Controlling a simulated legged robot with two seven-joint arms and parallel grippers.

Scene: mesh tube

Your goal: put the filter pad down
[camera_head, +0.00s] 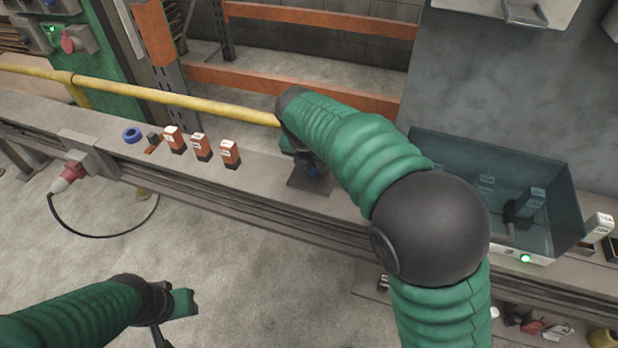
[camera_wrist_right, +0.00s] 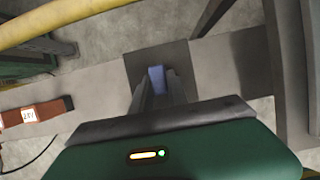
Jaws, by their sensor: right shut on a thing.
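My right gripper (camera_wrist_right: 157,98) is shut on a small blue block-like piece, which I take as the filter pad (camera_wrist_right: 156,79). In the right wrist view the pad shows between the fingertips, over a dark square plate (camera_wrist_right: 174,57) on the bench. Whether the pad touches the plate I cannot tell. In the head view my right gripper (camera_head: 309,168) is at the same plate (camera_head: 308,186), mostly hidden by my right arm. My left gripper (camera_head: 176,312) hangs at the lower left, over the floor and away from the bench; its jaw opening is unclear.
Several orange-and-dark boxes with white labels (camera_head: 201,146) and a blue ring (camera_head: 132,135) stand on the bench left of the plate. A yellow pipe (camera_head: 180,101) runs behind. A clear bluish bin (camera_head: 560,200) with items inside is at the right.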

